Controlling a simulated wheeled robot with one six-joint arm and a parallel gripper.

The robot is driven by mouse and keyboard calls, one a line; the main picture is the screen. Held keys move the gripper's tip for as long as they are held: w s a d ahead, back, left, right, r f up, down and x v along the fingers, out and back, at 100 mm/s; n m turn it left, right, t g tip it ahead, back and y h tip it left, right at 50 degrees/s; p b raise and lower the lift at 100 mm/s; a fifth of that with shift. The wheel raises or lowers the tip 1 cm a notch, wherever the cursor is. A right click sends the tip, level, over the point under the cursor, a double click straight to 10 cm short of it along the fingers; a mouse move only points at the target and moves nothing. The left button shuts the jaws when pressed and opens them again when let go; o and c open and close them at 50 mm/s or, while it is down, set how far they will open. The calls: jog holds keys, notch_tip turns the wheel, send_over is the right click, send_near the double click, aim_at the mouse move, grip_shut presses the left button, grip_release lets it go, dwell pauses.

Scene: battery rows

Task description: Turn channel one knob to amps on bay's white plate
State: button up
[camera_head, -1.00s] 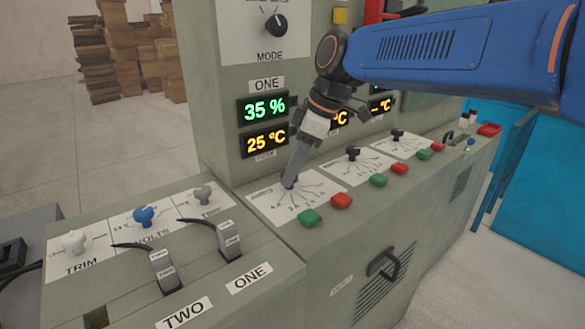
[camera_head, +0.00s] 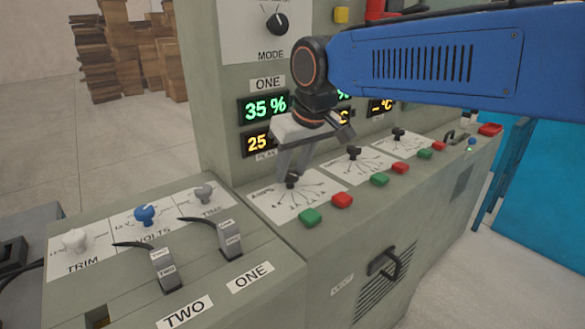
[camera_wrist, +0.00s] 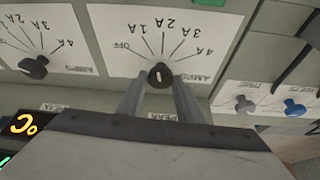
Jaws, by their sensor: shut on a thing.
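The channel one knob (camera_head: 292,181) is a small black knob on the white amps plate (camera_head: 262,197) nearest the ONE displays.
Green (camera_head: 311,217) and red (camera_head: 342,200) buttons stand along the panel edge near the plate. Two more black knobs (camera_head: 353,153) (camera_head: 397,134) stand to the right on similar plates. Trim and volts knobs (camera_head: 145,215) and two switches (camera_head: 165,270) lie left. The displays stand behind my wrist.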

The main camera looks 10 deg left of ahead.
jog(key=m, duration=0.2)
jog(key=m+h, duration=0.1)
jog(key=m, duration=0.1)
jog(key=shift+s+a+t+h, duration=0.1)
jog(key=shift+a+t+h, duration=0.1)
jog(key=shift+t+h, duration=0.15)
jog(key=shift+m+t+h, duration=0.25)
jog(key=shift+m+h, duration=0.3)
jog(key=shift+m, duration=1.25)
jog(key=o, duration=1)
jog(key=v, duration=1.7)
jog(key=shift+a+r, duration=0.15)
jog(key=shift+r, duration=0.1)
